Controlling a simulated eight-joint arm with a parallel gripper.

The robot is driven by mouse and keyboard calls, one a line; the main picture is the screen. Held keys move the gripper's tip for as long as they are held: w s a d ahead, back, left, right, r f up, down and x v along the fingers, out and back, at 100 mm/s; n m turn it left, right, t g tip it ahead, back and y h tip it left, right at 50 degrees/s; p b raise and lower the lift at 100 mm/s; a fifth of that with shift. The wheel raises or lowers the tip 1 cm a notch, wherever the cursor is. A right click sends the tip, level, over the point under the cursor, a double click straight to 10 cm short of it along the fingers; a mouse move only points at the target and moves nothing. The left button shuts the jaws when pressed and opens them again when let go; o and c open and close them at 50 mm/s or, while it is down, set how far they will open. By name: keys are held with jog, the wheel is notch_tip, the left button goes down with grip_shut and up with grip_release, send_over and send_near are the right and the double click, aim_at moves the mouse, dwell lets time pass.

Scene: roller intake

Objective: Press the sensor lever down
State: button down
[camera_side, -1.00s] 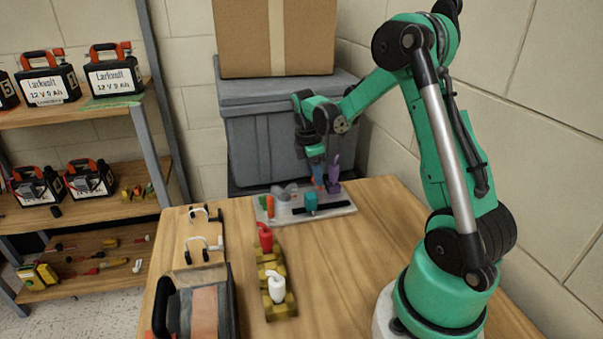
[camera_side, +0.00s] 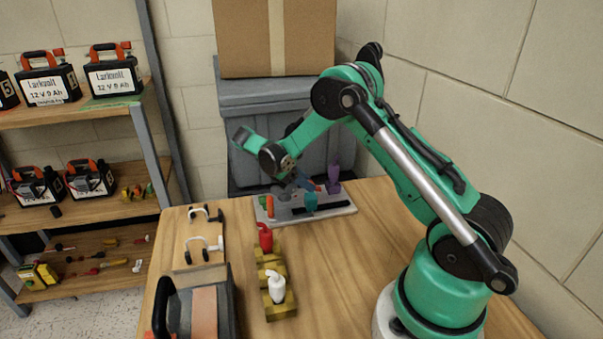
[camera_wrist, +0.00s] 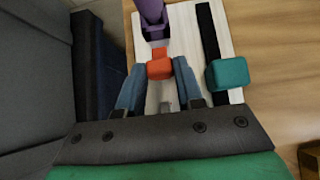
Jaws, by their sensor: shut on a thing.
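A pale board (camera_side: 340,209) lies at the far end of the table and carries several coloured fixtures. My gripper (camera_wrist: 160,75) points at it; in the side view my gripper (camera_side: 306,184) reaches the board at a slant from the left. Its two blue fingers are shut on a red-orange block (camera_wrist: 159,67), which looks like the head of the sensor lever. The lever's lower part and pivot are hidden by the fingers. A purple upright part (camera_wrist: 151,14) stands just beyond the block. A teal knob (camera_wrist: 228,74) sits to the right on a black slot, apart from the fingers.
Red (camera_side: 265,238) and white (camera_side: 276,287) pieces stand on yellow-brown blocks nearer the camera. White hook-shaped parts (camera_side: 206,249) and a dark battery-like case (camera_side: 196,310) are at the left. A grey bin (camera_side: 245,140) stands close behind the board.

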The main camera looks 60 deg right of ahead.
dwell(0.4)
jog(key=c, duration=0.6)
grip_release()
jog(key=shift+o, duration=0.2)
jog(key=shift+w+a, duration=0.1)
